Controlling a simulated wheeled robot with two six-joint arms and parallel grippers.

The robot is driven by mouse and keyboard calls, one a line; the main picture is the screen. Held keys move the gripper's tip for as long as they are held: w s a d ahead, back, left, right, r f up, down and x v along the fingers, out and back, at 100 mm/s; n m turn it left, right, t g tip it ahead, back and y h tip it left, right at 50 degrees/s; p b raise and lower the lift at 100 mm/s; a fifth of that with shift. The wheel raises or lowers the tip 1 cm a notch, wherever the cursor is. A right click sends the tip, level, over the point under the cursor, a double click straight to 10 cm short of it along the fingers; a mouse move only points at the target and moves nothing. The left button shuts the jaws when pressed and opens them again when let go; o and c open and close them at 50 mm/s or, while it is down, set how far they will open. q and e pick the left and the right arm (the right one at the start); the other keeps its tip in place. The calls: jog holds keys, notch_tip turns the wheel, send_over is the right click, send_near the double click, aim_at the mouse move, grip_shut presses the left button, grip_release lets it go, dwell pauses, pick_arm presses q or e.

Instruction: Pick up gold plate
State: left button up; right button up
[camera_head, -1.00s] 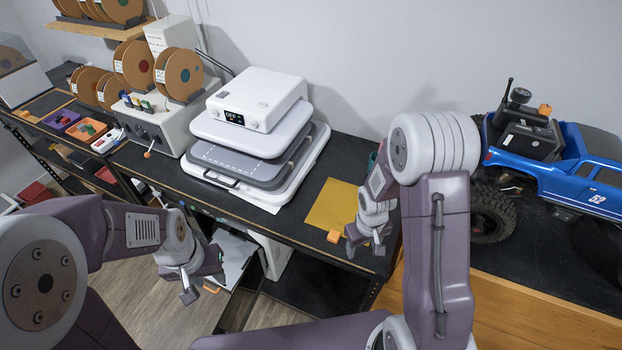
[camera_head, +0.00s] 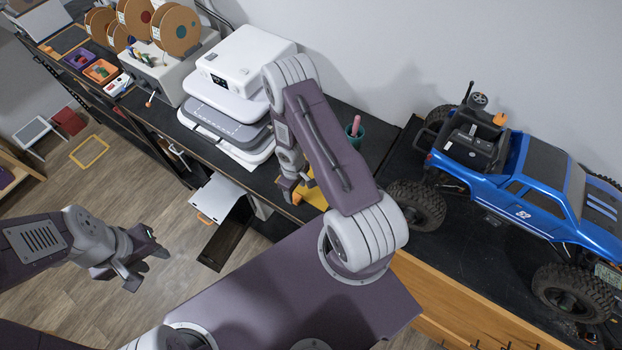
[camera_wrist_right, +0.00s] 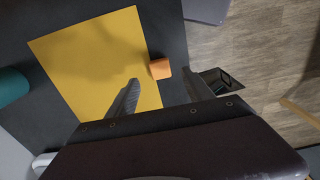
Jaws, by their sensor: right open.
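The gold plate (camera_wrist_right: 90,65) is a flat yellow sheet lying on the dark bench, with a small orange tab (camera_wrist_right: 160,69) at one edge. In the head view the gold plate (camera_head: 313,194) is mostly hidden behind my right arm. My right gripper (camera_wrist_right: 160,92) is open and empty. In its wrist view one finger overlaps the plate and the other is past its edge, with the tab ahead between them. In the head view my right gripper (camera_head: 291,190) is at the bench's front edge. My left gripper (camera_head: 144,263) is open and empty, over the floor.
A white press (camera_head: 245,62) stands left of the plate. A blue crawler truck (camera_head: 540,185) is on the right. Spools (camera_head: 175,30) and small bins (camera_head: 101,71) sit further left. Open floor lies in front.

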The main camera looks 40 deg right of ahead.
aim_at(296, 198)
jog(key=shift+d+f, duration=0.1)
jog(key=shift+s+f, duration=0.1)
jog(key=f+b, duration=0.4)
jog(key=f, duration=0.1)
jog(key=shift+w+a+f, duration=0.1)
jog(key=shift+w+a, duration=0.1)
jog(key=shift+r, duration=0.2)
jog(key=shift+d, duration=0.1)
jog(key=c, duration=0.8)
grip_shut()
